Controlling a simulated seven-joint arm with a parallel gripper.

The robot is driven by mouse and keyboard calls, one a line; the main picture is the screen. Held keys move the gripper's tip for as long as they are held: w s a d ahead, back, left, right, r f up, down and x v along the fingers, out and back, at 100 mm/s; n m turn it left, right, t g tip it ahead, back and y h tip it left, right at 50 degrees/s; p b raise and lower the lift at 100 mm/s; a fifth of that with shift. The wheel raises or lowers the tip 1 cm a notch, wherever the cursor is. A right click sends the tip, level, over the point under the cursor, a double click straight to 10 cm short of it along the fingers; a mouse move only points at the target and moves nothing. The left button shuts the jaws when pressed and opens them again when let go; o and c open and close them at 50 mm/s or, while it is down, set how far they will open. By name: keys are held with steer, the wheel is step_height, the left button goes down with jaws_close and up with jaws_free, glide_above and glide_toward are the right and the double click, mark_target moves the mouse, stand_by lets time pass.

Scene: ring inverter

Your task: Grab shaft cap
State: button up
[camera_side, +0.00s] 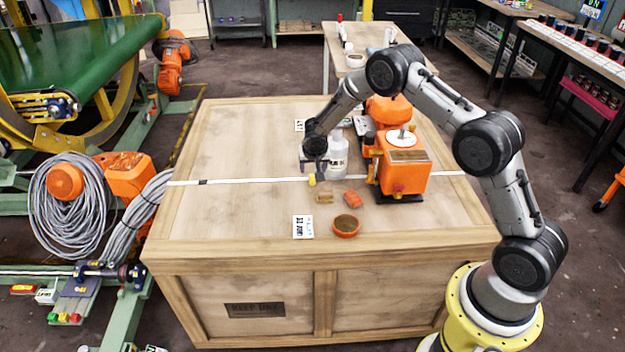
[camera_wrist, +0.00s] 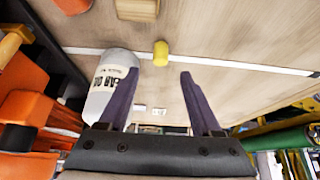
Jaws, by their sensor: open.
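The shaft cap appears to be the small yellow cylinder (camera_side: 312,180) on the wooden crate top, at the white strip. In the wrist view the yellow cylinder (camera_wrist: 161,53) lies just beyond the fingertips, roughly centred between them. My gripper (camera_side: 314,168) is above the crate top close to the cylinder, with its fingers apart. In the wrist view my gripper (camera_wrist: 159,73) shows two dark fingers with nothing held between them. I cannot tell whether either finger touches the cylinder.
A white bottle (camera_side: 338,158) stands close to the right of my gripper; it also shows at the left finger (camera_wrist: 104,88). The orange machine (camera_side: 403,172) is farther right. The crate's left side is clear.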

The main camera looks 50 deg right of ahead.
mark_target(312, 175)
steer(key=shift+x, duration=3.65)
steer(key=shift+c, duration=0.2)
jaws_close()
